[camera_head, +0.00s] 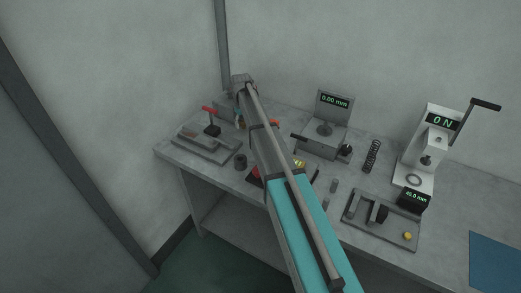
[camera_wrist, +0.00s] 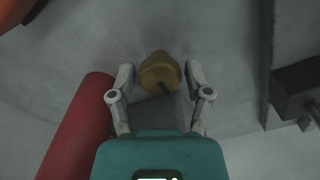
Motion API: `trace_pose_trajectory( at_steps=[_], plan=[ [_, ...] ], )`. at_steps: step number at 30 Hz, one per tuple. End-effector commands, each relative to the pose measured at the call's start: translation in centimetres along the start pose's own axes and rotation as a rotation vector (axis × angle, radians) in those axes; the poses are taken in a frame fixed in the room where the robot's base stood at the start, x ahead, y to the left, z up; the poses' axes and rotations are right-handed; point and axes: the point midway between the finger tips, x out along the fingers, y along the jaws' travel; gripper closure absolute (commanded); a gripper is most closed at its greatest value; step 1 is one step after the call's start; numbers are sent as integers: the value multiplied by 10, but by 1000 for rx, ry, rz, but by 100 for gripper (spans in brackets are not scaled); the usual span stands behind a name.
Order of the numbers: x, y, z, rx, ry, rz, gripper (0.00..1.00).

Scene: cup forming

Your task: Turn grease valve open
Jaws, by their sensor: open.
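In the wrist view, a round brass-coloured knob (camera_wrist: 158,68) with a dark mark on its near edge appears to be the grease valve. My gripper (camera_wrist: 160,74) is open, with one finger on each side of the knob. A small gap shows between the knob and each finger, and I see no contact. A grey block (camera_wrist: 157,109) shows behind the knob, between the fingers. In the head view, my arm reaches to the back left of the grey bench (camera_head: 283,228); the fingers and the knob cannot be made out there.
A thick red cylinder (camera_wrist: 79,123) lies close to my left finger in the wrist view. A dark block (camera_wrist: 294,94) is at the right. On the bench are a red-handled fixture (camera_head: 210,122), a gauge stand (camera_head: 325,125), a spring (camera_head: 372,156) and a white press (camera_head: 425,150).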

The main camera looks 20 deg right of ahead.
Motion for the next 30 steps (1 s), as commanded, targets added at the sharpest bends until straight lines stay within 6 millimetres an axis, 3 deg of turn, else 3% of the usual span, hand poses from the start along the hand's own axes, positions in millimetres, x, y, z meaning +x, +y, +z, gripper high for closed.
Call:
trace_pose_trajectory(
  at_steps=[30],
  plan=[
    [0,1,0,677,0,0,36]
  ],
)
